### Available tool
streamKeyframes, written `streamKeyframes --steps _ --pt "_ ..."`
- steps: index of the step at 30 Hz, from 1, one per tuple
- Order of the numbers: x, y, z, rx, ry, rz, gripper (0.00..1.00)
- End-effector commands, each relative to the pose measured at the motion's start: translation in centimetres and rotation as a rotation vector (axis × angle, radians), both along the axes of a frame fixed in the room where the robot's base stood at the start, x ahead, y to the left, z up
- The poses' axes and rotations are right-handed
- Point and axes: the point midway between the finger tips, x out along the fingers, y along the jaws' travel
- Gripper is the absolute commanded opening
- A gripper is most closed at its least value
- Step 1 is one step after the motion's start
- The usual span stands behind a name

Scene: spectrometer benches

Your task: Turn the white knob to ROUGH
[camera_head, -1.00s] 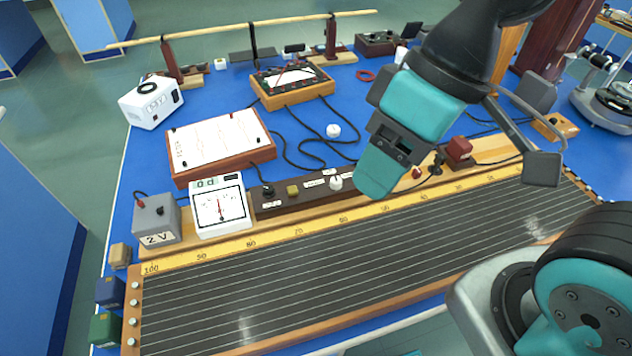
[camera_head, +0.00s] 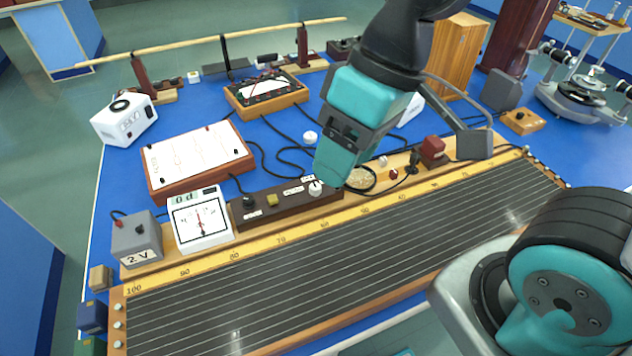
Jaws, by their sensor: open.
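The white knob (camera_head: 316,188) sits at the right end of a dark brown control strip (camera_head: 285,207) behind the long wire board. Small white labels (camera_head: 293,190) lie beside the knob, but their words are too small to read. I cannot tell which label the knob points at. My gripper (camera_head: 331,178) has teal fingers pointing down, just right of the knob and close to it in the picture. It is open, with nothing seen between the fingers, though the gap is hidden from this side. I cannot tell whether it touches the knob.
On the strip's left are a black knob (camera_head: 249,200) and a yellow button (camera_head: 272,200). A white meter (camera_head: 200,219) and a grey 2 V box (camera_head: 137,240) stand further left. The wire board (camera_head: 330,253) fills the front. Black cables (camera_head: 283,151) run behind.

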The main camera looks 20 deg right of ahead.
Motion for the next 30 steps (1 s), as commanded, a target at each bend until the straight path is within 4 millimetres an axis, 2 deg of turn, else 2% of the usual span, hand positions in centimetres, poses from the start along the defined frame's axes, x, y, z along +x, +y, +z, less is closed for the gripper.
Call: streamKeyframes --steps 2,6,9,12,15,18,23,30 --pt "3.3 -0.2 0.0 -0.042 0.02 -0.05 0.54" --pt "10.3 -1.1 -1.9 -0.137 0.043 -0.16 0.54" --pt "14.5 -2.1 -4.0 -0.208 0.055 -0.23 0.54" --pt "17.6 -3.0 -6.1 -0.266 0.061 -0.285 0.54" --pt "19.4 -3.8 -7.7 -0.305 0.065 -0.32 0.54" --pt "20.2 -4.2 -8.6 -0.325 0.066 -0.339 0.54" --pt "20.4 -4.5 -10.1 -0.33 0.069 -0.344 0.54" --pt "20.2 -4.5 -15.0 -0.332 0.072 -0.343 0.54"
